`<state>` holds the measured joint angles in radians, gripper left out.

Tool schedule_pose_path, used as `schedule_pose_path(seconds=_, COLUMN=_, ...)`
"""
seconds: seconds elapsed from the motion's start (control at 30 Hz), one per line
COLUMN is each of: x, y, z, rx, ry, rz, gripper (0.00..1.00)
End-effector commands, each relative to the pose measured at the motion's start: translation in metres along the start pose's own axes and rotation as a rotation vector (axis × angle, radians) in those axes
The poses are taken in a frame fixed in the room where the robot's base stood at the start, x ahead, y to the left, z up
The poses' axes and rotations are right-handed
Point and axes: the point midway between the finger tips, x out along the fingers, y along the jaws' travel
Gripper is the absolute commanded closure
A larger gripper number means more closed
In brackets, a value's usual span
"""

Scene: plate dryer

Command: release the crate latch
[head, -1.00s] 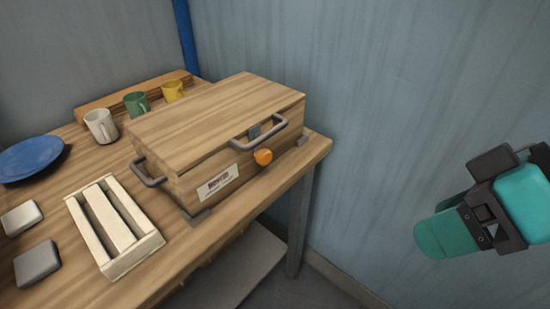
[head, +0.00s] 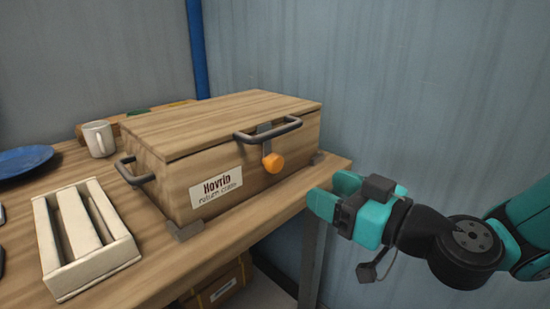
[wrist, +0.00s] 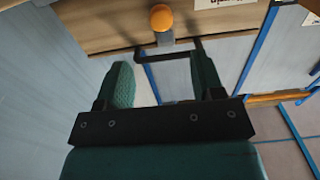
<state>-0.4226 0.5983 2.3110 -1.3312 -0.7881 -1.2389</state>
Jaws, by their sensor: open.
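The wooden crate (head: 189,174) stands shut on the table, with a white label on its front. Its latch is a grey metal strip with an orange knob (head: 273,162) hanging at the front, below the dark lid handle (head: 268,131). In the wrist view the orange knob (wrist: 161,18) is at the top, ahead of my fingers and apart from them. My gripper (head: 333,195) is open and empty, to the right of the knob and lower in the head view. It also shows in the wrist view (wrist: 164,84), with a gap between its green fingers.
A white slatted tray (head: 128,251), a white mug (head: 98,139) and a blue plate (head: 22,160) are on the table, left of the crate. A grey side handle (head: 133,171) sticks out at the crate's left. A box (head: 222,289) stands below the table.

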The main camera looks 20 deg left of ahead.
Motion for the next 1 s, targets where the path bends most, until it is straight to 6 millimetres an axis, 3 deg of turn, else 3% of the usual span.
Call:
schedule_pose_path(seconds=0.03, x=0.013, y=-0.002, z=-0.007, rx=-0.001, ry=0.002, rz=-0.006, gripper=0.38)
schedule_pose_path(seconds=0.3, x=0.074, y=-0.002, z=-0.006, rx=-0.001, ry=0.001, rz=-0.005, gripper=0.38)
schedule_pose_path(seconds=0.5, x=0.107, y=-0.002, z=-0.003, rx=-0.001, ry=0.0, rz=-0.004, gripper=0.38)
schedule_pose_path(seconds=0.7, x=0.122, y=-0.001, z=-0.001, rx=0.0, ry=0.0, rz=-0.002, gripper=0.38)
schedule_pose_path(seconds=1.0, x=0.123, y=-0.001, z=0.0, rx=0.001, ry=0.0, rz=-0.001, gripper=0.41)
